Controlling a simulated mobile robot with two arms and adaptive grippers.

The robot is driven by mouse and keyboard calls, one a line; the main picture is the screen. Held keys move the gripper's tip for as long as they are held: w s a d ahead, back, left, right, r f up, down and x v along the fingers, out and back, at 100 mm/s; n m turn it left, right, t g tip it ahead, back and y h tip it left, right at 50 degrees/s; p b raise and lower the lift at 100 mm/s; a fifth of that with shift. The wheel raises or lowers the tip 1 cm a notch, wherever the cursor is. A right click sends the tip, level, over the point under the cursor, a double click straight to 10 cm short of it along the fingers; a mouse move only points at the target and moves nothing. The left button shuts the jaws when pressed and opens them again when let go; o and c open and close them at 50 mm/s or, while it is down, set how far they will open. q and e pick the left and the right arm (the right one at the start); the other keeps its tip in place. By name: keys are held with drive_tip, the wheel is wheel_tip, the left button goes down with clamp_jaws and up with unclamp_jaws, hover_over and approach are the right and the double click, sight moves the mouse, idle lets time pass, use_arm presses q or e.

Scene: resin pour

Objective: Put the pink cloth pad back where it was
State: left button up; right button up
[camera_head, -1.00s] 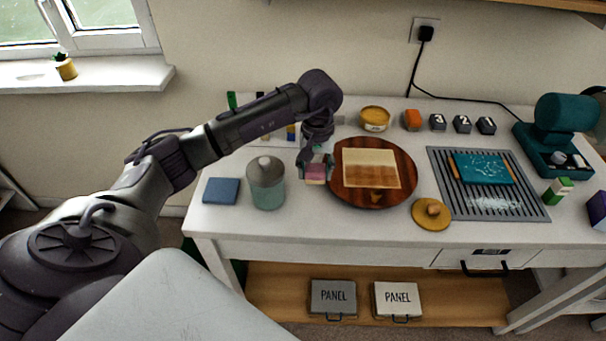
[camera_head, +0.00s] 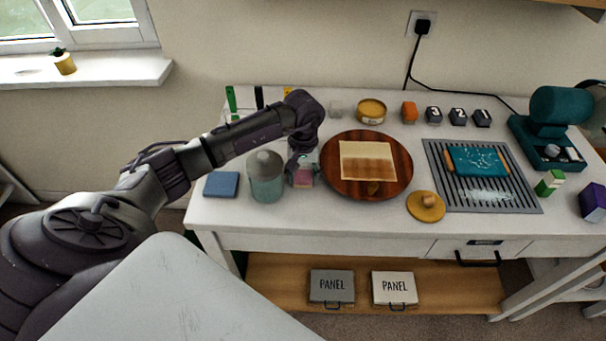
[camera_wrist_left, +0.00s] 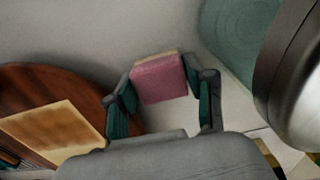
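The pink cloth pad (camera_head: 303,178) is between the fingertips of my left gripper (camera_head: 303,172), over the white table between the round wooden board and the grey-green jar. In the left wrist view the pad (camera_wrist_left: 158,79) shows a pink face and a pale edge, with a teal finger pad against each side, so the left gripper (camera_wrist_left: 163,92) is shut on it. I cannot tell whether the pad touches the table. My right gripper is not in view.
The jar (camera_head: 265,180) stands close left of the pad, with a blue pad (camera_head: 221,185) beyond it. The round wooden board (camera_head: 337,188) holding a panel (camera_head: 368,152) is close right. A yellow lid (camera_head: 426,207) and a grey rack (camera_head: 440,178) lie further right.

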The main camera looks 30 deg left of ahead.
sight(304, 174)
use_arm(q)
drive_tip(key=shift+o, duration=0.5)
drive_tip(key=shift+r, duration=0.55)
wheel_tip(304, 174, up, 11)
drive_tip(key=b, duration=0.3)
drive_tip(key=shift+d, duration=0.1)
